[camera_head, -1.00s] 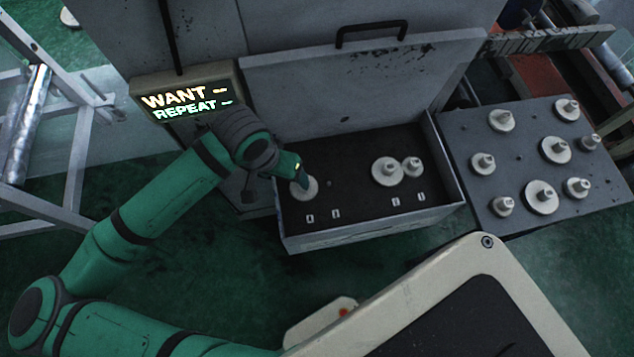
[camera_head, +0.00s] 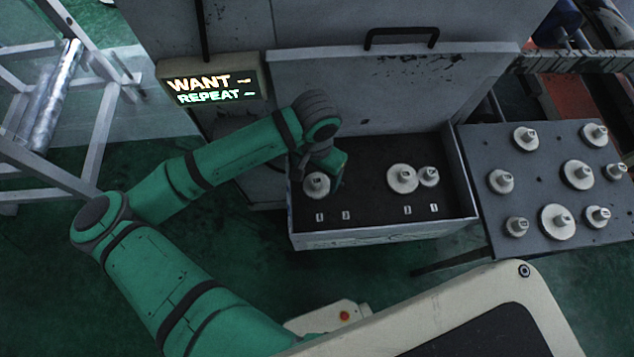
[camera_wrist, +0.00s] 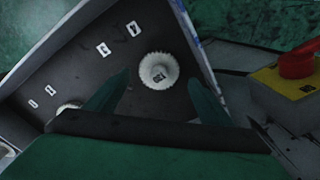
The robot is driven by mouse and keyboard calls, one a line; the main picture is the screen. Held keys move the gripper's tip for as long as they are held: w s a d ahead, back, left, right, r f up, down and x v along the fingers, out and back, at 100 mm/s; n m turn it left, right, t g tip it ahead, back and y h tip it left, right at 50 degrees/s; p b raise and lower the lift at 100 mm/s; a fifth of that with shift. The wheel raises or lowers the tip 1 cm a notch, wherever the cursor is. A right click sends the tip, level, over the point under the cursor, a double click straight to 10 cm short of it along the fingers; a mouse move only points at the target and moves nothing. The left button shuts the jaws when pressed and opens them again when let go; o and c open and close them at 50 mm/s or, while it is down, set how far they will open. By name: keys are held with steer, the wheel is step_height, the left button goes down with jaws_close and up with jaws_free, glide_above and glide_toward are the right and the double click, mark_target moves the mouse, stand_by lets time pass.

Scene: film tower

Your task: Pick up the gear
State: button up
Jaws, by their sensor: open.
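A pale toothed gear (camera_head: 316,185) with a raised hub stands at the left of the open box's dark floor. In the wrist view this gear (camera_wrist: 160,73) lies ahead between the fingers, with dark marks on its hub. My gripper (camera_wrist: 158,80) is open and empty, one finger on each side in that view. In the head view my gripper (camera_head: 337,175) is beside the gear on its right; I cannot tell the height gap. Two more gears, one larger (camera_head: 402,179) and one smaller (camera_head: 429,176), stand side by side further right in the box.
The box (camera_head: 385,236) has raised walls and an upright lid (camera_head: 400,90) behind. A grey plate (camera_head: 478,150) at right carries several gears. A lit sign (camera_head: 210,88) reads "WANT" and "REPEAT". A red knob (camera_wrist: 297,65) on a yellow base stands at the wrist view's right.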

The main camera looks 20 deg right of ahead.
mark_target(317, 180)
steer(key=shift+d+f, duration=0.1)
steer(key=shift+f, duration=2.05)
steer(key=c, duration=1.2)
steer(key=shift+r, duration=0.2)
steer(key=shift+r, duration=0.25)
step_height(317, 180, up, 2)
steer(key=shift+r, duration=0.1)
steer(key=s+d+r, duration=0.2)
steer(key=s+r, duration=0.1)
steer(key=s, duration=0.1)
steer(key=s+d+r, duration=0.2)
steer(key=s+r, duration=0.1)
steer(key=s, duration=0.1)
steer(key=s+d+r, duration=0.2)
steer(key=s+r, duration=0.2)
steer(key=shift+s+d, duration=0.25)
